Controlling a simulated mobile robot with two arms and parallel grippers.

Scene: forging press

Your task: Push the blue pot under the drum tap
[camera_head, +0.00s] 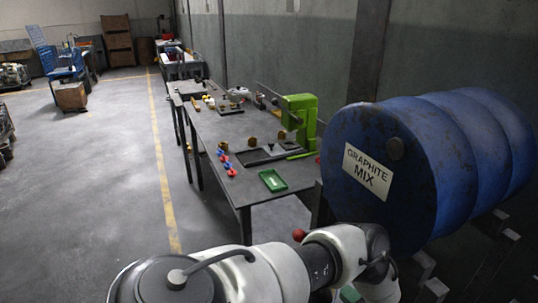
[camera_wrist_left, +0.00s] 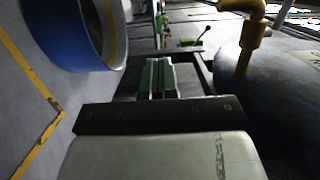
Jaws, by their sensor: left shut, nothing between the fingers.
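The blue pot (camera_wrist_left: 75,30) shows in the left wrist view at the top left, cut off by the frame edge. The blue drum (camera_head: 395,170) lies on its side at the right of the head view, labelled GRAPHITE MIX. Its curved side (camera_wrist_left: 275,85) fills the right of the left wrist view, with the yellow tap (camera_wrist_left: 250,40) at the upper right. My left gripper (camera_wrist_left: 157,72) is shut and empty, with the pot left of the fingers and the tap right of them. The head view does not show the pot. My right gripper is not in view.
A dark workbench (camera_head: 225,150) with a green press (camera_head: 300,115), a green tray (camera_head: 272,181) and small red and blue parts stands left of the drum. A red ball (camera_head: 299,235) shows beside my left arm.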

